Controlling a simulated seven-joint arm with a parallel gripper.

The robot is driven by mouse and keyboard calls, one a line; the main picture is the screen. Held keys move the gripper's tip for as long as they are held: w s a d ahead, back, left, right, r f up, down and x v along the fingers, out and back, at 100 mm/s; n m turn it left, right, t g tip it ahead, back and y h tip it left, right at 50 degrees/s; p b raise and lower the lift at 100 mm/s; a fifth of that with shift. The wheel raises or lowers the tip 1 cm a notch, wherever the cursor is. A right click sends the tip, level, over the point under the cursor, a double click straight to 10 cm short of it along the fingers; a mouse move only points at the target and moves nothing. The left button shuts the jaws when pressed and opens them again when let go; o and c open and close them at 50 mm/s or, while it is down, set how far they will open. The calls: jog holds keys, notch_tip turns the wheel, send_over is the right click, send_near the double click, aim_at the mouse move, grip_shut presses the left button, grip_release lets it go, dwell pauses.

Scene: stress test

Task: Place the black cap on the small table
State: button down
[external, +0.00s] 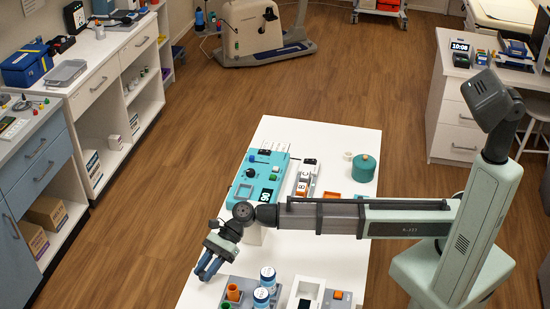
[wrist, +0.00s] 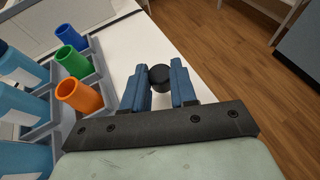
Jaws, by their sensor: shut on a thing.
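My gripper (external: 207,270) hangs over the left edge area of the white small table (external: 325,253) in the external view. In the wrist view the two blue fingers of my gripper (wrist: 160,84) are shut on the black cap (wrist: 159,77), a short dark cylinder between their tips. The white top of the small table also shows in the wrist view (wrist: 117,45), below and left of the cap. The cap cannot be made out in the external view. I cannot tell how high it is above the table.
A grey rack with an orange cup (wrist: 80,95), a green cup (wrist: 73,61) and a blue cup (wrist: 71,36) stands beside my gripper, with blue-and-white bottles (external: 267,278) close by. A teal device (external: 256,180) and teal pot (external: 364,168) stand farther back. The table's far end is clear.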

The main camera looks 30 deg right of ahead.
jog(key=shift+f, duration=1.25)
jog(key=shift+f, duration=0.1)
jog(key=c, duration=0.9)
grip_release()
jog(key=shift+d+r, duration=0.1)
jog(key=shift+r, duration=0.1)
jog(key=v, duration=1.1)
jog(key=shift+d, duration=0.3)
jog(key=shift+w, duration=0.2)
